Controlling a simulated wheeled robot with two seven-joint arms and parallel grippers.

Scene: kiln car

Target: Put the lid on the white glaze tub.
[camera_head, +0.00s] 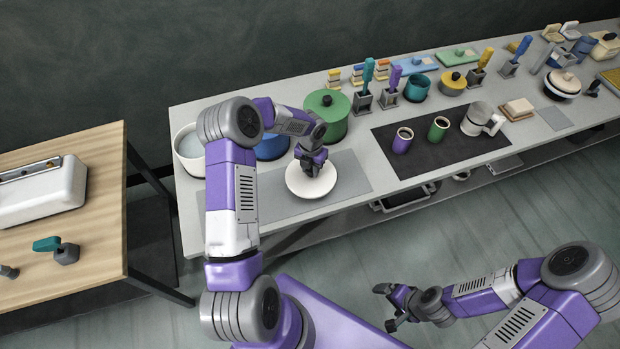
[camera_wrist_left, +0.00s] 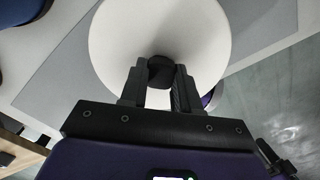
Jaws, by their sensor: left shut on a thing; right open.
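The white lid (camera_head: 311,184) is a round disc with a dark knob, over the grey mat at the left end of the long table. My left gripper (camera_head: 311,168) is shut on the lid's knob. The left wrist view shows the lid (camera_wrist_left: 160,40) close up, its dark knob between the fingers of my left gripper (camera_wrist_left: 158,75). I cannot tell whether the lid touches the mat. The white tub (camera_head: 190,150) stands open at the table's left end, partly behind my left arm. My right gripper (camera_head: 390,306) is open and empty, in front of the table over the floor.
A blue tub (camera_head: 271,146) and a green lidded tub (camera_head: 327,113) stand behind the lid. A dark mat (camera_head: 450,152) with purple and green cups and a grey pitcher lies to the right. The grey mat (camera_head: 348,172) is otherwise clear. A wooden table (camera_head: 100,180) stands at left.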

